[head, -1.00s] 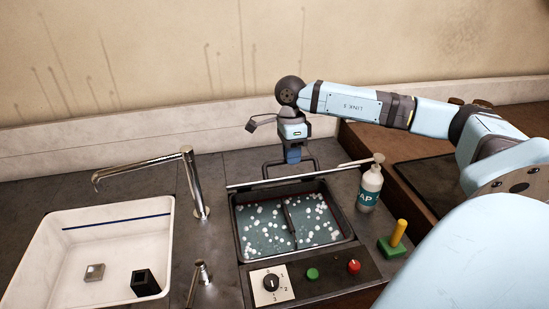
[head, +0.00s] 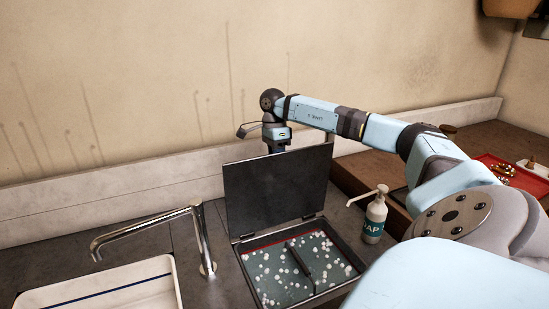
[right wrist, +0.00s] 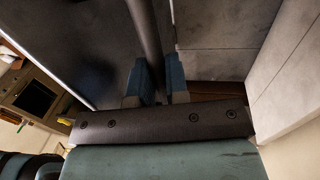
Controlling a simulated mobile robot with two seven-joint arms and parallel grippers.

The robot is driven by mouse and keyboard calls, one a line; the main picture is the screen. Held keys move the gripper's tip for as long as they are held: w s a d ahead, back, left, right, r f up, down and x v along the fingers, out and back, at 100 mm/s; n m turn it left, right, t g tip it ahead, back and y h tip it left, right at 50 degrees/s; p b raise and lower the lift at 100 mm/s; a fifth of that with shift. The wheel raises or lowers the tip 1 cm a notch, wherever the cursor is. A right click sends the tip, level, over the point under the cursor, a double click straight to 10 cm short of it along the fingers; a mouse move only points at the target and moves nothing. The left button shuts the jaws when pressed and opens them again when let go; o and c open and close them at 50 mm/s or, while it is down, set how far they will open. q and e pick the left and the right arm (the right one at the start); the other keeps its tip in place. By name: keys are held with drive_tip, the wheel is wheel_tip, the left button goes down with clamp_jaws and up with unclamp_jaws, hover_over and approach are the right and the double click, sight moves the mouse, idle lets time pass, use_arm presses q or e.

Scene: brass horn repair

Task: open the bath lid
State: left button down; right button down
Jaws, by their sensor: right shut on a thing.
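The bath lid (head: 277,187) is a dark flat panel standing about upright at the back edge of the bath, its inner face toward me. The bath (head: 243,262) below is uncovered and holds dark liquid with white floating bits and a dark divider. My right gripper (head: 276,146) is at the lid's top edge, its fingertips hidden behind the lid. In the right wrist view its blue fingers (right wrist: 161,75) are shut on the lid's bar handle (right wrist: 143,28). My left gripper is not in view.
A soap bottle (head: 374,218) stands right of the bath, under my right arm. A tall metal tap (head: 203,240) and a white sink (head: 100,290) are at left. The wall is close behind the lid. A red tray (head: 514,171) lies at far right.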

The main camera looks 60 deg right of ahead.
drive_tip(key=w+d+f+g+p, duration=0.1)
drive_tip(key=w+d+f+p, duration=0.1)
drive_tip(key=w, duration=0.3)
drive_tip(key=shift+w+d+f+y, duration=0.3)
drive_tip(key=shift+w+d+f, duration=0.1)
drive_tip(key=shift+d, duration=0.3)
drive_tip(key=c, duration=1.1)
unclamp_jaws()
drive_tip(key=shift+d, duration=0.1)
drive_tip(key=p+v, duration=0.1)
drive_tip(key=v, duration=0.6)
drive_tip(key=p+v, duration=0.1)
drive_tip(key=v, duration=0.6)
drive_tip(key=shift+w+r, duration=0.1)
drive_tip(key=shift+w, duration=0.15)
